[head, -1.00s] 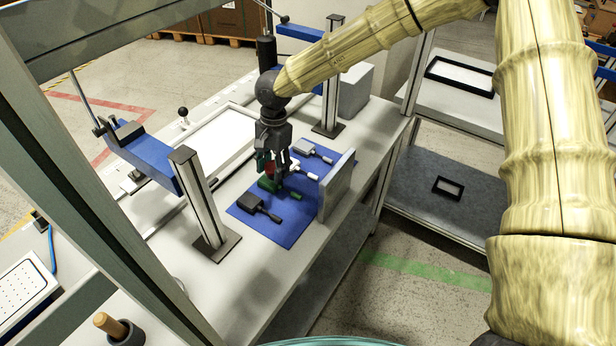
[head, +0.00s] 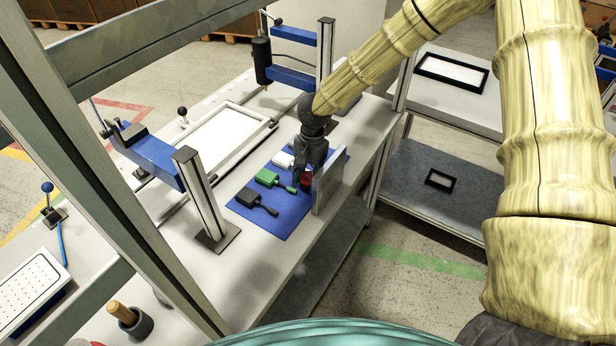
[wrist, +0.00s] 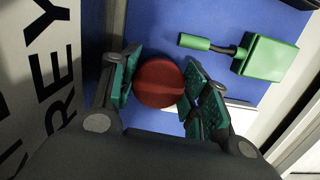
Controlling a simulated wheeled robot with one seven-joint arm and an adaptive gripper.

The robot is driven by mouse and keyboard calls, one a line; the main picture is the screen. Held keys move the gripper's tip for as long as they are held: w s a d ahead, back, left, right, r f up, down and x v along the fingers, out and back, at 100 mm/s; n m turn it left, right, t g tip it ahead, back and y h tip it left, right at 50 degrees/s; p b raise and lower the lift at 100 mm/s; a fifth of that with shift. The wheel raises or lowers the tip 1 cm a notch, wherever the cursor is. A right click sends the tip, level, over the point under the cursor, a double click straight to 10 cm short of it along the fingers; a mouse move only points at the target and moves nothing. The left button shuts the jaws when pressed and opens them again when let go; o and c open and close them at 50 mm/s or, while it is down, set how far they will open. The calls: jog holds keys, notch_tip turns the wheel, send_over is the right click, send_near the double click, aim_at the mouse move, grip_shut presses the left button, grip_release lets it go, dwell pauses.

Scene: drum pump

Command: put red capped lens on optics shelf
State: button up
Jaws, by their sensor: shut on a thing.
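The red capped lens (wrist: 159,83) shows in the wrist view as a round red cap with a ridge across it. It sits between the green pads of my gripper (wrist: 160,90), which is shut on it. In the head view, my gripper (head: 307,172) points down over the right edge of the blue mat, beside an upright grey panel, with the red cap (head: 306,178) partly hidden between the fingers. The lens body is hidden under the cap. The rack at right has an upper shelf (head: 425,95) and a lower shelf (head: 400,180); I cannot tell which is the optics shelf.
Green (head: 268,177), black (head: 250,198) and white (head: 283,159) handled tools lie on the blue mat (head: 285,222). The upright grey panel (head: 329,187) stands close to my gripper. A black frame (head: 443,181) lies on the lower shelf, with bare room around it.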

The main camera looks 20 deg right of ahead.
jog(key=shift+s+f, duration=0.15)
jog(key=shift+s, duration=0.1)
jog(key=shift+w+f, duration=0.1)
jog(key=shift+f, duration=0.05)
jog(key=o, duration=0.8)
jog(key=shift+r, duration=0.2)
